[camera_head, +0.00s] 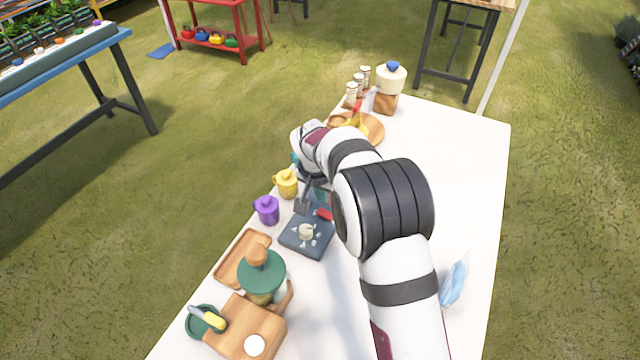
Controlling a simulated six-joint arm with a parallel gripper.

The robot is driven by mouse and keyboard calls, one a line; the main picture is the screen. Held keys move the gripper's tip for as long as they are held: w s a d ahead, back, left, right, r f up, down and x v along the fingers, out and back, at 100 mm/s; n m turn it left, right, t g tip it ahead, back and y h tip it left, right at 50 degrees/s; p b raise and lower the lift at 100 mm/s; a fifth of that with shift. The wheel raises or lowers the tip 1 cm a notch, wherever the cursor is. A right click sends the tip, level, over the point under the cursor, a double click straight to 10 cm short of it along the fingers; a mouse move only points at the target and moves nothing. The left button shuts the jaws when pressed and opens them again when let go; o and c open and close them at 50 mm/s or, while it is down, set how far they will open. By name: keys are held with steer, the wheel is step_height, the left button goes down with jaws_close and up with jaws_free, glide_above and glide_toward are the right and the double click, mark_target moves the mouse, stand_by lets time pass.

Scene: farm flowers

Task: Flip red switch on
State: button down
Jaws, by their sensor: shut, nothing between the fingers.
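A red switch (325,214) shows at the upper right of a dark blue-grey control box (291,246) on the white table. A pale round knob (306,232) sits in the middle of the box's top. My gripper (302,207) points down at the far side of the box, a little left of the red switch. It is shut and empty. The arm comes in from the lower right and hides part of the area behind the switch. I cannot tell from this view whether the gripper touches the box, nor which way the switch is set.
A purple mug (266,210) and a yellow mug (286,184) stand left of the gripper. A wooden tray (228,268) and green-lidded jar (262,274) are nearer. A plate (374,127) with fruit lies behind. The table's right side (465,190) is mostly clear.

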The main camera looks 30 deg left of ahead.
mark_target(320, 211)
steer(key=shift+a+f, duration=0.2)
steer(key=shift+f, duration=0.85)
steer(key=shift+a+f, duration=0.15)
steer(key=shift+f, duration=0.85)
steer(key=shift+a+f, duration=0.15)
steer(key=shift+f, duration=0.2)
steer(key=shift+d+r, duration=0.25)
steer(key=shift+d, duration=0.55)
steer(key=s+a+r, duration=0.1)
steer(key=r, duration=0.5)
steer(key=s+a+r, duration=0.1)
steer(key=a+r, duration=0.1)
steer(key=r, duration=0.5)
steer(key=shift+s+r, duration=0.15)
steer(key=shift+s, duration=0.25)
